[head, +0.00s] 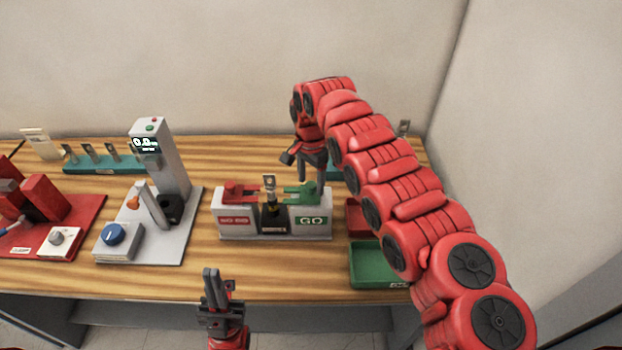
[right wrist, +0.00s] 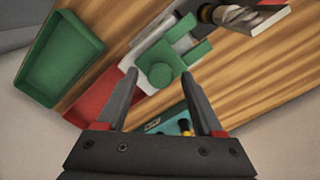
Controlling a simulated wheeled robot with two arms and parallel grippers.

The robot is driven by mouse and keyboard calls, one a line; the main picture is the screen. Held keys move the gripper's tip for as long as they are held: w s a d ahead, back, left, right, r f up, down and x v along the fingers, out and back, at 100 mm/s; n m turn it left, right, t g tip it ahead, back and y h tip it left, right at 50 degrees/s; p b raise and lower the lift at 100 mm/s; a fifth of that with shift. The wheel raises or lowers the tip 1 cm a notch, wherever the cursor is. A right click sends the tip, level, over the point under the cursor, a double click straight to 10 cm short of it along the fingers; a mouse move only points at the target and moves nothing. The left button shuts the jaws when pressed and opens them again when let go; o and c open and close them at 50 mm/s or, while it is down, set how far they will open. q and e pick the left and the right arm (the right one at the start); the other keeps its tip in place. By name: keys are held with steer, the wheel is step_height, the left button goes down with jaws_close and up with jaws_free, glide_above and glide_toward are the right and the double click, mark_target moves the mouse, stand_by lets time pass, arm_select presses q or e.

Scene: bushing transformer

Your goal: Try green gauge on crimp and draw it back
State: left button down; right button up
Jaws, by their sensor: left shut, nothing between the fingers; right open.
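The green gauge (head: 302,195) rests on the right side of a white stand (head: 275,231) above the GO label. In the right wrist view the green gauge (right wrist: 162,68) shows a round knob and forked prongs. The crimp (head: 269,187) is a metal lug standing upright at the middle of the stand, apart from the gauge. My right gripper (head: 312,176) is open above and behind the green gauge; in the wrist view its fingers (right wrist: 161,85) are spread toward the knob, with nothing held.
A red gauge (head: 236,191) sits on the stand's left side, above the NO GO label. A green tray (head: 378,268) and a red tray (head: 358,217) lie to the right. A grey device with a display (head: 160,160) stands left.

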jaws_close()
stand_by(1.3)
